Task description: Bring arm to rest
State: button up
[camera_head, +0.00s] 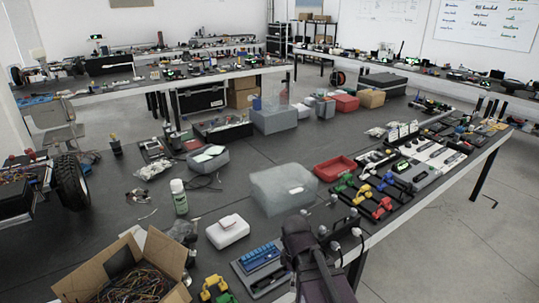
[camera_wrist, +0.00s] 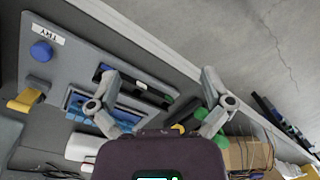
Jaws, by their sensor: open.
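My gripper (camera_wrist: 159,76) shows in the wrist view with its two grey fingers spread wide apart. Nothing is between the fingertips. The dark body of my arm (camera_head: 308,258) reaches in from the bottom of the head view, over the near right edge of the table. My fingers are hard to make out there. In the wrist view, a grey board (camera_wrist: 72,67) with a blue round knob (camera_wrist: 41,51) and a label lies at the left. The left finger overlaps part of this board in the picture; I cannot tell any contact.
A long dark table (camera_head: 250,190) holds a translucent grey bin (camera_head: 284,190), a red tray (camera_head: 334,168), a white box (camera_head: 227,231), a spray can (camera_head: 179,197) and an open cardboard box of cables (camera_head: 168,258). Bare floor (camera_head: 455,235) lies beyond the table's right edge.

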jog(key=d+r+m+t+p, duration=0.1)
jog(key=d+r+m+p, duration=0.1)
jog(key=d+m, duration=0.7)
jog(key=r+m, duration=0.1)
jog(key=m, duration=0.5)
jog(key=shift+w+d+y+p, duration=0.15)
jog(key=shift+w+y+p, duration=0.15)
jog(key=shift+w+p, duration=0.1)
jog(key=shift+c, duration=0.2)
dwell(0.3)
